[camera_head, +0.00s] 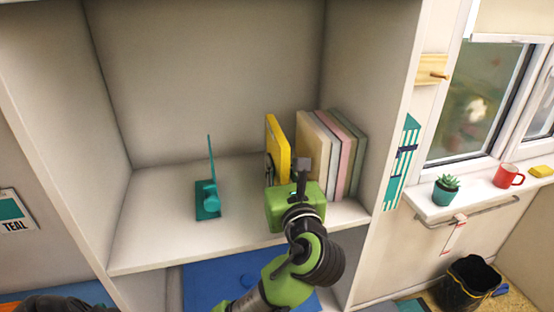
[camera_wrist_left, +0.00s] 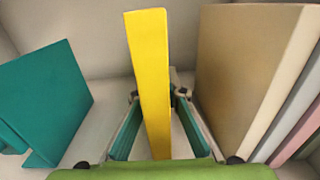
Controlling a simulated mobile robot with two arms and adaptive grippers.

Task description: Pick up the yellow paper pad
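The yellow paper pad (camera_head: 278,145) stands upright on the white shelf, left of a row of other pads. In the left wrist view the yellow paper pad (camera_wrist_left: 150,75) rises edge-on between the two fingers of my left gripper (camera_wrist_left: 157,125). The fingers are apart, one on each side of the pad, with gaps visible beside it. In the head view my left gripper (camera_head: 287,170) reaches in from the front and hides the pad's lower part. My right gripper is not in view.
Tan, pink and green pads (camera_head: 330,150) stand close on the right. A teal bookend (camera_head: 207,205) stands to the left, with free shelf between it and the yellow pad. The shelf's right side wall (camera_head: 385,110) is beyond the row. A blue panel (camera_head: 215,285) lies below.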

